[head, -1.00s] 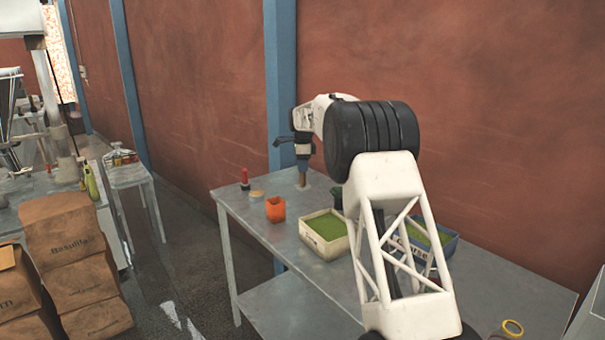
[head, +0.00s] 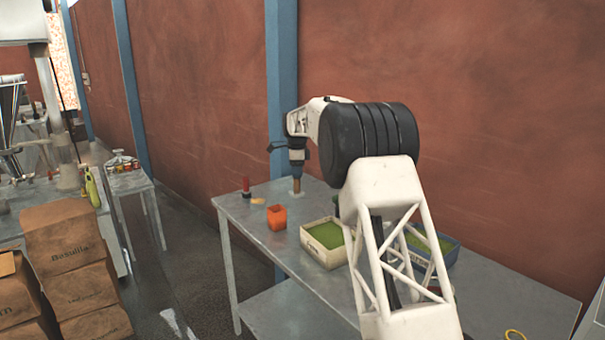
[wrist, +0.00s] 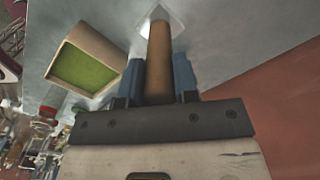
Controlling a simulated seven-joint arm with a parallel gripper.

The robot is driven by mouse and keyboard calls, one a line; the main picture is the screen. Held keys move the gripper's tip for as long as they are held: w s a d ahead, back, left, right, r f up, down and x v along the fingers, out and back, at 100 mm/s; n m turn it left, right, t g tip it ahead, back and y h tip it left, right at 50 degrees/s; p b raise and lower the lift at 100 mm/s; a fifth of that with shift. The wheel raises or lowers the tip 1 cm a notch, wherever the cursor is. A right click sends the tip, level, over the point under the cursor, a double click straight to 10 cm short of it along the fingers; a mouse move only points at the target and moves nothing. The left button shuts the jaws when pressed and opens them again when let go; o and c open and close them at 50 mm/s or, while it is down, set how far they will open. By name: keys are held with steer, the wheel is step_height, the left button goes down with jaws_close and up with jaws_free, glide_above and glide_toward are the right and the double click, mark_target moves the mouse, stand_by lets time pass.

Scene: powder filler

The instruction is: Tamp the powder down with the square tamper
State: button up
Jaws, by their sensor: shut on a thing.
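My gripper (head: 297,171) is shut on the brown cylindrical handle of the square tamper (head: 297,185), which points down above the far end of the table. In the wrist view the tamper handle (wrist: 158,62) runs between the two blue fingers, with a pale square plate at its far end. I cannot tell whether the plate touches the table. A cream tray (head: 323,258) holds green powder, and a blue-rimmed tray (head: 452,243) with green powder is partly hidden by my arm.
A small red-and-black object (head: 246,187) and a flat tan piece (head: 258,201) lie left of the orange cup. The grey table (head: 241,222) has free surface around the cup. A brick-red wall (head: 470,100) and blue post (head: 281,80) stand behind it.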

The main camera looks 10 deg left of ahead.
steer(key=s+a+r+m, duration=0.1)
steer(key=s+a+r, duration=0.2)
steer(key=s+a, duration=0.4)
steer(key=shift+r, duration=0.25)
steer(key=shift+f, duration=0.1)
step_height(320, 180, down, 6)
steer(key=shift+f, duration=0.15)
stand_by(1.4)
steer(key=shift+f, duration=0.15)
stand_by(0.6)
steer(key=shift+d+f, duration=0.1)
steer(key=shift+f, duration=2.3)
steer(key=shift+r, duration=0.1)
steer(key=shift+r, duration=2.4)
steer(key=shift+f, duration=0.1)
